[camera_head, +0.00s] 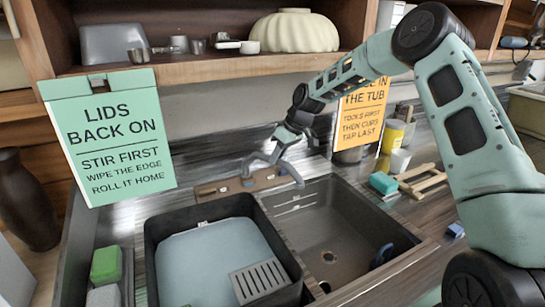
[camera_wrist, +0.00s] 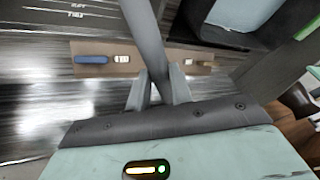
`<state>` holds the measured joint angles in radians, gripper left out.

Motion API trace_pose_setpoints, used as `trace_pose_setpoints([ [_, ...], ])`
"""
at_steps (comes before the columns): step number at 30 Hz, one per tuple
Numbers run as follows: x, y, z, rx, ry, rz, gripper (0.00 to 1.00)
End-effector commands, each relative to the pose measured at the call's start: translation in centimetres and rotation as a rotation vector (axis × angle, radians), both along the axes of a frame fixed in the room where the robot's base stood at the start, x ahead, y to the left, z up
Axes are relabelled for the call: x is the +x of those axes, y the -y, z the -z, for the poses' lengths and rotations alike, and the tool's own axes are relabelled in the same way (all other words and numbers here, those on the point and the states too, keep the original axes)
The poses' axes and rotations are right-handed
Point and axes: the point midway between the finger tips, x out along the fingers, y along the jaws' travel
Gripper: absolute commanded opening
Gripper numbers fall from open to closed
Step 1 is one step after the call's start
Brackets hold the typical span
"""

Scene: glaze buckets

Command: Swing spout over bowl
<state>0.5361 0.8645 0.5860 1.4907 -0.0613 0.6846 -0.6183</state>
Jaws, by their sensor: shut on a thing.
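The grey tubular spout (camera_head: 292,172) rises from a wooden plate (camera_head: 225,187) behind the sink. Its free end hangs near the back left corner of the right bowl (camera_head: 340,235), close to the divider. My gripper (camera_head: 276,152) is shut on the spout's upper run. In the wrist view the spout (camera_wrist: 145,35) passes between the two fingers of my gripper (camera_wrist: 162,88). The right bowl is dark, empty but for a dark blue thing at its front right, with a drain in its floor. The spout's joint is partly hidden.
A dark tub (camera_head: 178,232) of pale blue liquid with a slotted grey plate fills the left side. Sponges, a wooden rack (camera_head: 420,180) and jars stand at right.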

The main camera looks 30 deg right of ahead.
Motion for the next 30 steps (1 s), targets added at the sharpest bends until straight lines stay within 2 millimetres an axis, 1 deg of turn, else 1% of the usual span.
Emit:
trace_pose_setpoints([
  [6, 0.58, 0.78, -0.08, -0.001, 0.002, -0.062, 0.00],
  [22, 0.72, 0.96, 0.00, -0.001, 0.002, -0.083, 0.00],
  [23, 0.72, 0.96, 0.00, -0.001, 0.002, -0.083, 0.30],
  [24, 0.71, 0.95, 0.00, -0.001, 0.002, -0.083, 0.41],
  [25, 0.71, 0.95, 0.00, -0.001, 0.002, -0.083, 0.43],
  [30, 0.68, 0.93, 0.01, -0.001, 0.001, -0.083, 0.43],
])
